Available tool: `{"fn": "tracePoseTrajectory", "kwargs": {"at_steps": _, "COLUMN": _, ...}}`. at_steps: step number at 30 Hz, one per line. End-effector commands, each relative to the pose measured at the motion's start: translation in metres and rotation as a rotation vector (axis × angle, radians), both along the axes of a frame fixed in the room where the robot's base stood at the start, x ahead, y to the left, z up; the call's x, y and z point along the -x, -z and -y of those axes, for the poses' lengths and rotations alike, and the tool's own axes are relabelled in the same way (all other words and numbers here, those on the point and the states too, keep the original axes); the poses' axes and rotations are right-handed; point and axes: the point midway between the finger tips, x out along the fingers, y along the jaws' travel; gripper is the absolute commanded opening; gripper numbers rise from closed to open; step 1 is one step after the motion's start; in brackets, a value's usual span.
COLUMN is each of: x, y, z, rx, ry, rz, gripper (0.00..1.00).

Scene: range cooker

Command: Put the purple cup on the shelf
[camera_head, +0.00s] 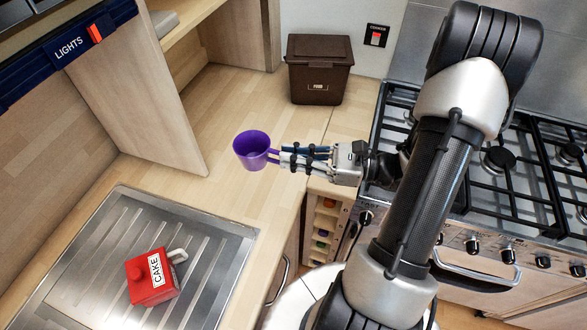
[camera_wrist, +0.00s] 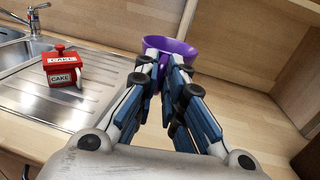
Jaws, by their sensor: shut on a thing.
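The purple cup (camera_head: 252,148) is in my gripper (camera_head: 280,159), above the wooden counter in the head view. My gripper is shut on the cup's near side, and the cup looks roughly upright with its open top showing. In the wrist view the purple cup (camera_wrist: 172,52) is beyond the fingertips of my gripper (camera_wrist: 165,62), which hide part of it. A wooden shelf (camera_head: 182,30) shows at the upper left of the head view, above the back of the counter.
A red cake box (camera_head: 150,280) stands on the steel drainer (camera_head: 70,268) at the lower left. A brown bin (camera_head: 318,75) stands at the counter's back. A wooden upright panel (camera_head: 150,90) is left of the cup. The gas hob (camera_head: 500,185) is on the right.

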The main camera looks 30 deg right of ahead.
Motion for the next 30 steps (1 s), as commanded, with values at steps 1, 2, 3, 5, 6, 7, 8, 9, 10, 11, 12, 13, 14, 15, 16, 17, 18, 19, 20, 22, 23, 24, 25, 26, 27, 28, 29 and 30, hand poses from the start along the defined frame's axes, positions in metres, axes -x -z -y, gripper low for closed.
{"fn": "tracePoseTrajectory", "kwargs": {"at_steps": 1, "x": 0.000, "y": -0.012, "z": 0.000, "rx": 0.001, "ry": 0.000, "rz": 0.001, "gripper": 0.00}}
{"fn": "tracePoseTrajectory", "kwargs": {"at_steps": 2, "x": 0.000, "y": -0.017, "z": 0.000, "rx": 0.002, "ry": 0.000, "rz": 0.002, "gripper": 0.00}}
{"fn": "tracePoseTrajectory", "kwargs": {"at_steps": 3, "x": 0.000, "y": -0.021, "z": 0.000, "rx": 0.001, "ry": 0.000, "rz": 0.001, "gripper": 0.00}}
{"fn": "tracePoseTrajectory", "kwargs": {"at_steps": 5, "x": 0.000, "y": -0.027, "z": 0.000, "rx": 0.001, "ry": 0.000, "rz": 0.001, "gripper": 0.00}}
{"fn": "tracePoseTrajectory", "kwargs": {"at_steps": 6, "x": 0.000, "y": -0.030, "z": 0.000, "rx": 0.001, "ry": 0.000, "rz": 0.001, "gripper": 0.00}}
{"fn": "tracePoseTrajectory", "kwargs": {"at_steps": 7, "x": 0.000, "y": -0.031, "z": 0.000, "rx": 0.001, "ry": 0.000, "rz": 0.001, "gripper": 0.00}}
{"fn": "tracePoseTrajectory", "kwargs": {"at_steps": 8, "x": 0.000, "y": -0.033, "z": 0.000, "rx": 0.000, "ry": 0.000, "rz": 0.000, "gripper": 0.00}}
{"fn": "tracePoseTrajectory", "kwargs": {"at_steps": 9, "x": 0.000, "y": -0.034, "z": 0.000, "rx": 0.000, "ry": 0.000, "rz": 0.000, "gripper": 0.00}}
{"fn": "tracePoseTrajectory", "kwargs": {"at_steps": 10, "x": 0.000, "y": -0.034, "z": 0.000, "rx": 0.000, "ry": 0.000, "rz": 0.000, "gripper": 0.00}}
{"fn": "tracePoseTrajectory", "kwargs": {"at_steps": 11, "x": 0.000, "y": -0.034, "z": 0.000, "rx": -0.001, "ry": 0.000, "rz": 0.000, "gripper": 0.00}}
{"fn": "tracePoseTrajectory", "kwargs": {"at_steps": 12, "x": 0.000, "y": -0.034, "z": 0.000, "rx": -0.001, "ry": 0.000, "rz": 0.000, "gripper": 0.00}}
{"fn": "tracePoseTrajectory", "kwargs": {"at_steps": 13, "x": -0.001, "y": -0.034, "z": -0.001, "rx": -0.001, "ry": -0.002, "rz": 0.000, "gripper": 0.00}}
{"fn": "tracePoseTrajectory", "kwargs": {"at_steps": 14, "x": -0.002, "y": -0.032, "z": -0.002, "rx": -0.003, "ry": -0.004, "rz": 0.000, "gripper": 0.00}}
{"fn": "tracePoseTrajectory", "kwargs": {"at_steps": 15, "x": -0.006, "y": -0.029, "z": -0.004, "rx": -0.004, "ry": -0.010, "rz": 0.001, "gripper": 0.00}}
{"fn": "tracePoseTrajectory", "kwargs": {"at_steps": 16, "x": -0.010, "y": -0.026, "z": -0.007, "rx": -0.004, "ry": -0.015, "rz": 0.001, "gripper": 0.00}}
{"fn": "tracePoseTrajectory", "kwargs": {"at_steps": 17, "x": -0.015, "y": -0.022, "z": -0.011, "rx": -0.006, "ry": -0.022, "rz": 0.002, "gripper": 0.00}}
{"fn": "tracePoseTrajectory", "kwargs": {"at_steps": 18, "x": -0.023, "y": -0.015, "z": -0.017, "rx": -0.009, "ry": -0.033, "rz": 0.003, "gripper": 0.00}}
{"fn": "tracePoseTrajectory", "kwargs": {"at_steps": 19, "x": -0.030, "y": -0.009, "z": -0.022, "rx": -0.009, "ry": -0.041, "rz": 0.004, "gripper": 0.00}}
{"fn": "tracePoseTrajectory", "kwargs": {"at_steps": 20, "x": -0.037, "y": -0.002, "z": -0.029, "rx": -0.010, "ry": -0.052, "rz": 0.005, "gripper": 0.00}}
{"fn": "tracePoseTrajectory", "kwargs": {"at_steps": 22, "x": -0.056, "y": 0.014, "z": -0.047, "rx": -0.011, "ry": -0.074, "rz": 0.005, "gripper": 0.00}}
{"fn": "tracePoseTrajectory", "kwargs": {"at_steps": 23, "x": -0.063, "y": 0.022, "z": -0.054, "rx": -0.011, "ry": -0.083, "rz": 0.005, "gripper": 0.00}}
{"fn": "tracePoseTrajectory", "kwargs": {"at_steps": 24, "x": -0.072, "y": 0.031, "z": -0.065, "rx": -0.011, "ry": -0.095, "rz": 0.005, "gripper": 0.00}}
{"fn": "tracePoseTrajectory", "kwargs": {"at_steps": 25, "x": -0.078, "y": 0.038, "z": -0.073, "rx": -0.011, "ry": -0.104, "rz": 0.005, "gripper": 0.00}}
{"fn": "tracePoseTrajectory", "kwargs": {"at_steps": 26, "x": -0.083, "y": 0.044, "z": -0.080, "rx": -0.011, "ry": -0.110, "rz": 0.003, "gripper": 0.00}}
{"fn": "tracePoseTrajectory", "kwargs": {"at_steps": 27, "x": -0.090, "y": 0.052, "z": -0.090, "rx": -0.009, "ry": -0.119, "rz": 0.003, "gripper": 0.00}}
{"fn": "tracePoseTrajectory", "kwargs": {"at_steps": 28, "x": -0.094, "y": 0.057, "z": -0.096, "rx": -0.008, "ry": -0.125, "rz": 0.003, "gripper": 0.00}}
{"fn": "tracePoseTrajectory", "kwargs": {"at_steps": 29, "x": -0.097, "y": 0.062, "z": -0.101, "rx": -0.007, "ry": -0.129, "rz": 0.001, "gripper": 0.00}}
{"fn": "tracePoseTrajectory", "kwargs": {"at_steps": 30, "x": -0.101, "y": 0.067, "z": -0.108, "rx": -0.006, "ry": -0.135, "rz": 0.000, "gripper": 0.00}}
